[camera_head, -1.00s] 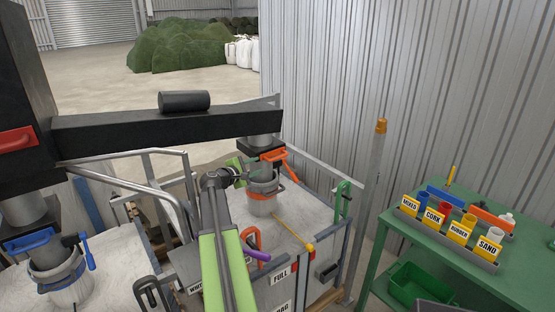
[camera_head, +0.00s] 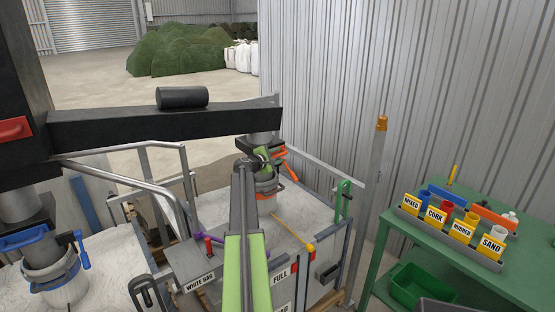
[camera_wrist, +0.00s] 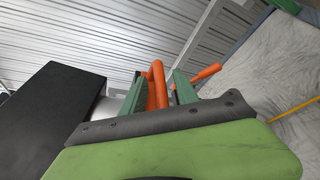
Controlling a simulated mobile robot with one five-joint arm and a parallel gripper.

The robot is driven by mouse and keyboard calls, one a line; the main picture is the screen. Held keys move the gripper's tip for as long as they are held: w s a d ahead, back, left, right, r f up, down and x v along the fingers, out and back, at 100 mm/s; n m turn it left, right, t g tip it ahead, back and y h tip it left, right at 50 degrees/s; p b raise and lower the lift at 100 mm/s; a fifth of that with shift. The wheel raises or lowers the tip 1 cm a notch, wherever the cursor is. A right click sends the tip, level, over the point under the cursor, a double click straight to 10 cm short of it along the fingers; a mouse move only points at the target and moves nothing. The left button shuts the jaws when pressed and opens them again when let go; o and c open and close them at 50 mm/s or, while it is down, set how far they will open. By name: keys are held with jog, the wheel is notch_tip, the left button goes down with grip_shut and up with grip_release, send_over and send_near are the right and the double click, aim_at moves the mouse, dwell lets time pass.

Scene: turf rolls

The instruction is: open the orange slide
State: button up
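The orange slide's handle (camera_head: 277,149) shows just right of my gripper at the right-hand spout, under the black beam. My gripper (camera_head: 263,156) is up against the spout and partly hides the slide. In the wrist view the orange handle (camera_wrist: 157,86) stands between the two green fingers of my gripper (camera_wrist: 158,92). The fingers are apart, one on each side of it, and a gap seems to show beside the handle. Whether they touch it I cannot tell. An orange lever (camera_wrist: 206,74) sticks out to the right of the fingers.
A white bag (camera_head: 292,205) hangs below the spout, with an orange band around its neck. Grey rails and a post (camera_head: 371,200) stand to the right. A blue-fitted spout (camera_head: 35,243) is at the left. A green table (camera_head: 455,265) with labelled holders is at the right.

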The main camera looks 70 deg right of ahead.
jog(key=shift+c, duration=0.2)
grip_shut()
dwell(1.3)
